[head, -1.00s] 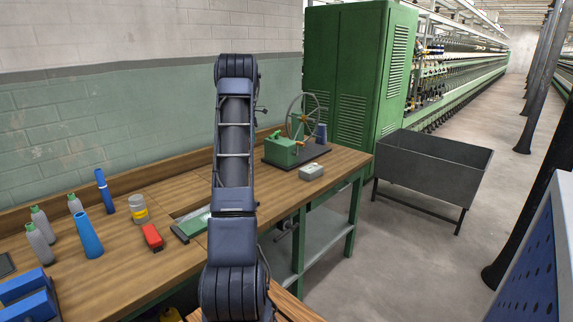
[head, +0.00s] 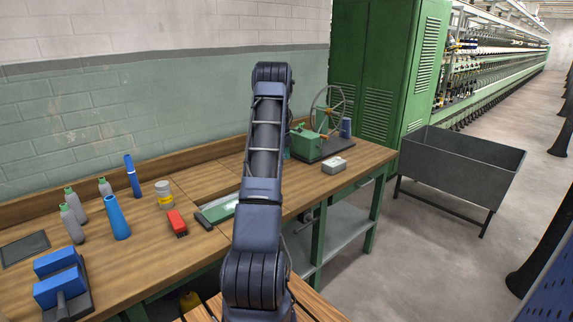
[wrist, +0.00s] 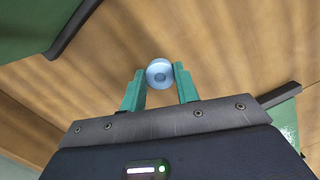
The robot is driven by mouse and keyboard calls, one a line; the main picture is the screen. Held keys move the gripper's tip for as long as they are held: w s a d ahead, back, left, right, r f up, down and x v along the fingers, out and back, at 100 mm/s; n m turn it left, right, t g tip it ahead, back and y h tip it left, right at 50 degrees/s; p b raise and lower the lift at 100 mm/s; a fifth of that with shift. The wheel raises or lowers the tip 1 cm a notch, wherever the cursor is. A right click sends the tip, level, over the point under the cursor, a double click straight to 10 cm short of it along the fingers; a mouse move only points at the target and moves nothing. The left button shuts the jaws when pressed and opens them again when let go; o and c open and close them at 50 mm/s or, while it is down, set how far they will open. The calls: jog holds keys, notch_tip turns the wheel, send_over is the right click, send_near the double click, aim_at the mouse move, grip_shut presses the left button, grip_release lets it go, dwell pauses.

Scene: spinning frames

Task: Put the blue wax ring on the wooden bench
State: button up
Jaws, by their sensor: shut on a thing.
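My gripper (wrist: 159,85) is shut on the blue wax ring (wrist: 160,64), a small pale blue ring with a hole, held between the teal fingertips in the wrist view. Wooden boards lie behind it; I cannot tell how far below. A low slatted wooden bench (head: 313,301) shows at the bottom edge of the head view, partly behind my arm. The long wood-topped workbench (head: 158,257) with green legs stands along the wall.
The workbench carries blue cones (head: 117,218), grey bottles (head: 73,223), a red brush (head: 177,223), a tin (head: 164,194) and a green wheeled winder (head: 305,143). A dark metal bin (head: 455,172) stands at right. Concrete floor (head: 425,265) is open between them.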

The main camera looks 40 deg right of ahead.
jog(key=shift+f, duration=3)
jog(key=shift+f, duration=0.15)
jog(key=o, duration=0.9)
